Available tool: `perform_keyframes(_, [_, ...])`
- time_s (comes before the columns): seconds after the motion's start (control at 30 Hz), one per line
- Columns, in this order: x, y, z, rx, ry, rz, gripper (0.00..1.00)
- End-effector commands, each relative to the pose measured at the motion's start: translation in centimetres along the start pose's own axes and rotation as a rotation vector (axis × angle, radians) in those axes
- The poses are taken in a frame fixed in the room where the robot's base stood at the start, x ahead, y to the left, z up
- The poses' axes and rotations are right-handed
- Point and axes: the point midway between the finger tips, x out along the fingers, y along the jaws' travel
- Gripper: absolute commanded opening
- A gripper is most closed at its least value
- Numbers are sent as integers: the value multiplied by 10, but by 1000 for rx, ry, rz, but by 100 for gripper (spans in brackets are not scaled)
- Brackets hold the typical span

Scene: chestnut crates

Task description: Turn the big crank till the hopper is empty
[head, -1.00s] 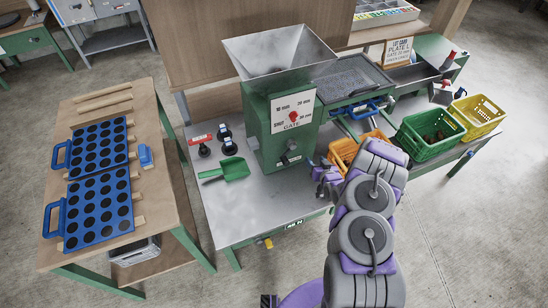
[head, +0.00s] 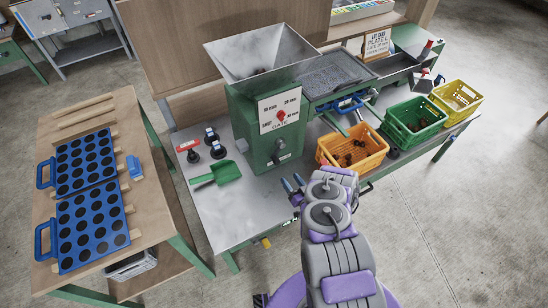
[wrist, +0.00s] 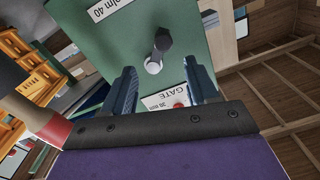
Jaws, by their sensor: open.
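The green machine (head: 250,130) carries a grey metal hopper (head: 235,62); a few dark pieces show low inside it. A white gate plate (head: 286,112) with a red knob is on the machine's front. Below it is a short dark lever on a grey hub (head: 279,152); the wrist view shows this hub (wrist: 153,66) between and beyond my fingers. I cannot tell whether it is the big crank. My gripper (head: 293,184) is open and empty, in front of the machine and apart from it. Its two blue fingers also show in the wrist view (wrist: 163,92).
An orange crate (head: 372,163) with brown chestnuts, a green crate (head: 420,137) and a yellow crate (head: 465,110) stand at right. Blue plates (head: 92,228) lie on the left bench.

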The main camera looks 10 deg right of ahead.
Motion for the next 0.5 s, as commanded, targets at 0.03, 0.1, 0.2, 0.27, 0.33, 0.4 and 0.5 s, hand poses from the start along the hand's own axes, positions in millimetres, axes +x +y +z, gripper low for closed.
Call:
perform_keyframes(0.03, [11,-2,0,-2,-1,-6,58])
perform_keyframes(0.1, [26,-4,1,-2,-3,-5,58])
perform_keyframes(0.2, [46,-2,2,-3,0,-3,58])
perform_keyframes(0.27, [58,-2,1,-2,3,-4,58])
perform_keyframes(0.33, [72,-1,2,-1,2,-4,58])
perform_keyframes(0.4, [85,0,2,-1,0,-2,58])
perform_keyframes(0.5, [102,0,2,1,1,-3,58])
